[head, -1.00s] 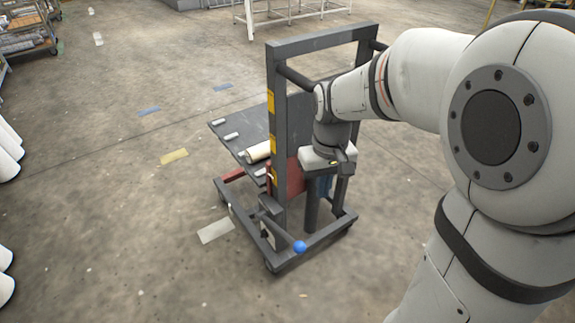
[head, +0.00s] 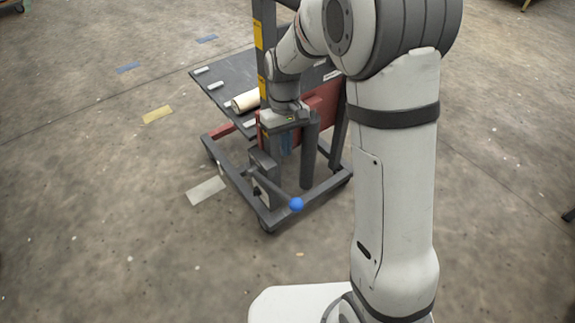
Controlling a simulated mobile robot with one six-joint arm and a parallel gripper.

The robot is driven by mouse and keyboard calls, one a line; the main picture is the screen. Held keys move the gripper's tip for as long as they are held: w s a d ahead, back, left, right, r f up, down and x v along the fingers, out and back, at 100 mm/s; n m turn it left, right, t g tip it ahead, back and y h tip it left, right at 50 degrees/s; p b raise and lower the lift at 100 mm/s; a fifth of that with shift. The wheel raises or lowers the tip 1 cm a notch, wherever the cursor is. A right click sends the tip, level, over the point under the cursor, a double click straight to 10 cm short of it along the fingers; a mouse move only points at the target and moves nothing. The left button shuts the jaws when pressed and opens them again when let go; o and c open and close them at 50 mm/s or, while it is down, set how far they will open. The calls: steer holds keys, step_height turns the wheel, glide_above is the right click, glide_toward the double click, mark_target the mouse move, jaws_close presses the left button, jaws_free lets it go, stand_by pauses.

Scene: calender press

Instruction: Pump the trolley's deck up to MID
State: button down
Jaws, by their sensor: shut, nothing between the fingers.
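The trolley has a dark deck (head: 222,72) beside an upright mast with yellow marks (head: 258,36). The deck sits well above the base frame (head: 320,187); its level name cannot be read. A cream roll (head: 246,101) lies on the deck. A lever ending in a blue knob (head: 296,204) sticks out low at the near side of the base. My gripper (head: 287,143) points down in front of the mast, above and slightly left of the knob, apart from it. It is shut and empty. Its fingertips are small and partly hard to make out.
A red panel (head: 322,100) and a dark cylinder (head: 309,155) stand behind and right of my gripper. Floor markings, one yellow (head: 157,114) and one pale (head: 206,190), lie left of the trolley. The floor left and in front is clear.

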steer(key=b, duration=0.3)
glide_toward(290, 197)
step_height(290, 197, down, 3)
steer(key=w, duration=0.1)
steer(key=shift+s+f+b, duration=0.3)
steer(key=shift+s+f, duration=0.4)
steer(key=shift+s, duration=0.15)
steer(key=shift+s+d+f, duration=0.25)
steer(key=shift+s+f, duration=0.1)
steer(key=shift+s, duration=0.3)
